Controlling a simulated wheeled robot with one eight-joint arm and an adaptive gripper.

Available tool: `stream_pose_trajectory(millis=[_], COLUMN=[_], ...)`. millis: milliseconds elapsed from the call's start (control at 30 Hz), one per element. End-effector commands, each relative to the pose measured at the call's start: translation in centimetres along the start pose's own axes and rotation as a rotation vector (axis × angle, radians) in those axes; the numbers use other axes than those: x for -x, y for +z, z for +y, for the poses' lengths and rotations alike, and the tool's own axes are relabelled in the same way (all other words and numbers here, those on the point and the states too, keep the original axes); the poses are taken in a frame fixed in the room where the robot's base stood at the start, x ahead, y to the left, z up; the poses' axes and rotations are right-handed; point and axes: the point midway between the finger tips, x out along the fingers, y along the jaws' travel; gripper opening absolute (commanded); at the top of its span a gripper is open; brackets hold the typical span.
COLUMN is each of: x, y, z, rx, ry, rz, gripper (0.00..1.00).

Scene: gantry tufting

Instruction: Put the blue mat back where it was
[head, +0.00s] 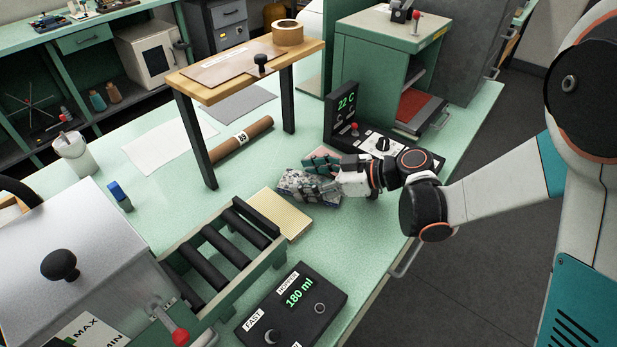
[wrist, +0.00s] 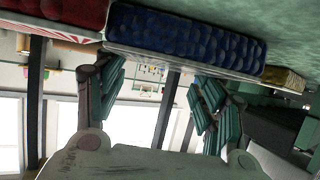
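The blue mat (wrist: 185,40) shows in the wrist view as a thick, dark blue, bumpy strip with a pale edge, across the top, beyond my fingertips. In the head view a speckled blue-grey piece (head: 306,190) lies on the green bench just in front of my gripper (head: 318,177), partly covered by it. My gripper is low over the bench. In the wrist view my gripper (wrist: 153,78) has its two teal fingers spread apart with an empty gap between them. Whether a finger touches the mat cannot be told.
A red mat (wrist: 65,12) and a yellowish ridged mat (wrist: 285,78) flank the blue one; the yellowish one also shows in the head view (head: 282,213). A control box (head: 380,148) stands behind my gripper. A roller frame (head: 222,248) and a wooden stand (head: 235,70) are to the left.

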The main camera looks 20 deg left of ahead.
Motion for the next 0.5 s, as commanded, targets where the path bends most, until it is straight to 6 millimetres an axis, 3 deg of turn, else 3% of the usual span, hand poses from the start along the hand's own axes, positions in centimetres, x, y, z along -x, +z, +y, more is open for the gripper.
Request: stream_pose_trajectory(millis=[267, 500], x=[-0.17, 0.06], y=[0.73, 0.22], z=[-0.34, -0.39], rx=[-0.006, -0.007], ry=[-0.005, -0.006], rz=[-0.008, -0.009], gripper=[0.78, 0.78])
